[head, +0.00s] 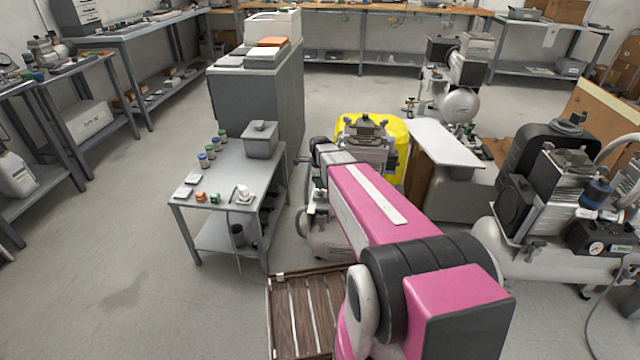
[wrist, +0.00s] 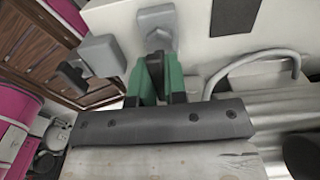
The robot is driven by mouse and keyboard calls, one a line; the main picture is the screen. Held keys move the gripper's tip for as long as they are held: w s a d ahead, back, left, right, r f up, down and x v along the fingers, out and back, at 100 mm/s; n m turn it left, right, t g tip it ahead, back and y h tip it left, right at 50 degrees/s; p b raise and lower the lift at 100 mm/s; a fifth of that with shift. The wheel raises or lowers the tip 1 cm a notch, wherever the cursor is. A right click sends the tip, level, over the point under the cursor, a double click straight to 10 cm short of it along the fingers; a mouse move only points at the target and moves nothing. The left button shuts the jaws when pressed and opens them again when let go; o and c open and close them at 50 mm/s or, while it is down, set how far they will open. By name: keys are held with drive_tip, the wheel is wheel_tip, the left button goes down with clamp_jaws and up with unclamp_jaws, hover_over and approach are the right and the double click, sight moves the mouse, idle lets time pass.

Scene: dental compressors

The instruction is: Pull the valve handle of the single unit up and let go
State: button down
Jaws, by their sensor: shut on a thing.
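In the wrist view, my gripper (wrist: 157,82) has its two green fingers closed on a dark valve handle (wrist: 156,68). The handle hangs below a grey valve body (wrist: 156,22) on the pale tank (wrist: 195,45). A second grey valve body (wrist: 102,55) with a black handle (wrist: 70,76) sits to the left, apart from the fingers. In the head view, a compressor with a pale tank (head: 322,241) stands behind my pink arm, which covers much of it. The grip on the handle is hidden there.
A grey table (head: 225,187) with small jars and a box stands left of the compressor. A slatted wooden pallet (head: 290,318) lies in front. A larger compressor (head: 548,190) is at the right. A curved grey pipe (wrist: 262,54) runs right of my fingers. The floor at left is open.

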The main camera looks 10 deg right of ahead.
drive_tip(key=shift+r, duration=0.75)
drive_tip(key=c, duration=1.1)
unclamp_jaws()
drive_tip(key=shift+c, duration=0.2)
drive_tip(key=shift+r, duration=0.1)
wheel_tip(320, 180, up, 11)
drive_tip(key=shift+f, duration=0.2)
